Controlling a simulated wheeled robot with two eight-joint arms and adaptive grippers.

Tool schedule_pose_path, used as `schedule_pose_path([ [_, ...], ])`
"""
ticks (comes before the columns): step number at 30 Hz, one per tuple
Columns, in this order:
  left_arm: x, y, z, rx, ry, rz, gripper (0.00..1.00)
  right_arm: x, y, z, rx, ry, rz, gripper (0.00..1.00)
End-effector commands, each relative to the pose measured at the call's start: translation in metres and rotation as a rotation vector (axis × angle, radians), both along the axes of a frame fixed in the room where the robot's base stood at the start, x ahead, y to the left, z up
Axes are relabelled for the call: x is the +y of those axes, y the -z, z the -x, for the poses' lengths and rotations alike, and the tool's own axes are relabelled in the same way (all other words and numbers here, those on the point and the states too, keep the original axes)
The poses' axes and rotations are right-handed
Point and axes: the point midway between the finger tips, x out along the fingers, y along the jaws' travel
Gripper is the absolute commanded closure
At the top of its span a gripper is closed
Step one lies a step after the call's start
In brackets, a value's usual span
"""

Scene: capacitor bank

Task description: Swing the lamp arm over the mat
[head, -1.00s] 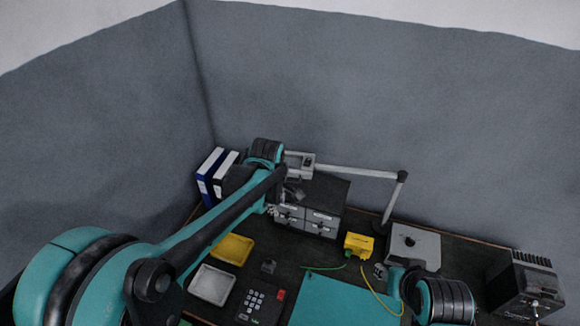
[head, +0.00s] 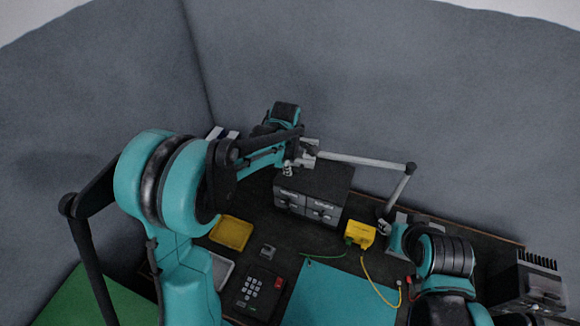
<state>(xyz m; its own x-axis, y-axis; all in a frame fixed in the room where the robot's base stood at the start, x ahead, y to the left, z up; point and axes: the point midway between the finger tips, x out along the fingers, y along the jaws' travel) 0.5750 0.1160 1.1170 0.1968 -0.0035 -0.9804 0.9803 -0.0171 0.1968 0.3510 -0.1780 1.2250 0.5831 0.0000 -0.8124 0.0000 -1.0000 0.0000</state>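The lamp is a pale grey arm (head: 360,160) running left from a dark joint on a post (head: 398,192). Its pale head (head: 308,152) hangs over the back of the dark drawer cabinet, away from the mat. The teal mat (head: 345,297) lies at the front of the bench, partly hidden at the right by my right arm. My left gripper (head: 289,168) is at the lamp head's left side; whether it touches or grips the head is too small to tell. My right arm reaches close to the lamp post's foot; its gripper (head: 384,228) is small and its fingers are unclear.
The drawer cabinet (head: 310,200) stands under the lamp head. A yellow box (head: 360,234) with green and yellow wires sits before the post. A yellow tray (head: 231,233) and keypad (head: 253,291) lie left of the mat. A finned black unit (head: 538,278) stands at right.

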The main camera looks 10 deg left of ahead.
Motion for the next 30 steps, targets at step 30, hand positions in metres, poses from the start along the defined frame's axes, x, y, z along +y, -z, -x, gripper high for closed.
schedule_pose_path([
  [30, -0.002, 0.03, -0.002, 0.0, -0.008, 0.0, 1.0, 0.0, 0.003, 0.0, 0.0, 0.0, 0.0, 0.58],
])
